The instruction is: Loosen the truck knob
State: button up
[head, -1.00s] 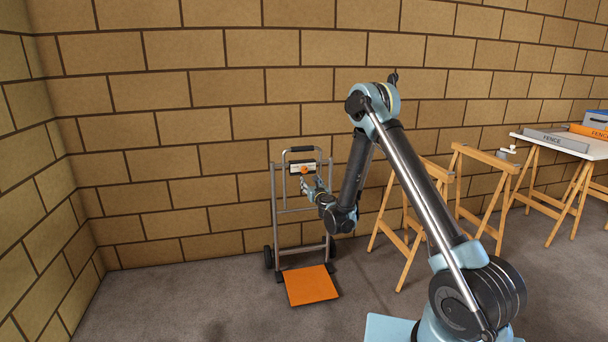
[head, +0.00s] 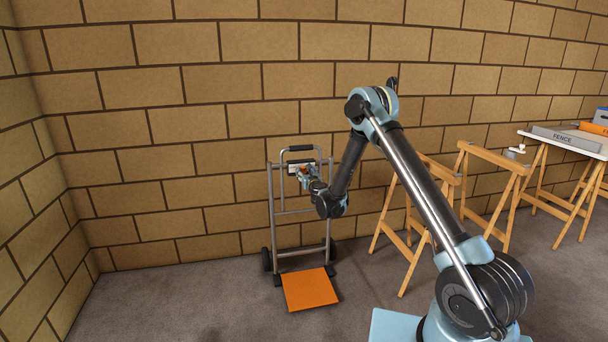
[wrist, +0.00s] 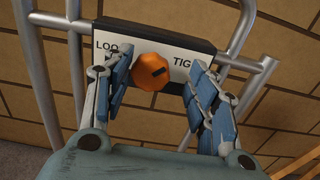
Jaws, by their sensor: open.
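The hand truck (head: 272,215) stands upright against the brick wall, with an orange toe plate (head: 310,289) on the floor. In the wrist view the orange truck knob (wrist: 151,72) sits on a black-edged white label plate (wrist: 115,35), with a dark mark on its face. Lettering starting "LOO" shows to its left and "TIG" to its right, partly hidden by my fingers. My gripper (wrist: 160,85) is open, one blue-padded finger on each side of the knob. The left finger is close to the knob; a wider gap shows on the right. In the head view my gripper (head: 307,175) covers most of the knob.
Grey tubes of the truck frame (wrist: 237,40) run close on both sides of the plate. Wooden sawhorses (head: 420,205) stand to the right, and a white-topped table (head: 565,140) holds a grey fence piece (head: 567,138). Floor left of the truck is clear.

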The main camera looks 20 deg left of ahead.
jog(key=shift+s+a, duration=0.1)
jog(key=shift+a, duration=0.2)
jog(key=shift+s+a, duration=0.1)
jog(key=c, duration=1.1)
jog(key=shift+n, duration=0.4)
jog(key=n, duration=0.3)
jog(key=shift+n, duration=0.3)
jog(key=n, duration=0.4)
jog(key=shift+n, duration=0.3)
jog(key=n, duration=0.9)
jog(key=shift+s, duration=0.1)
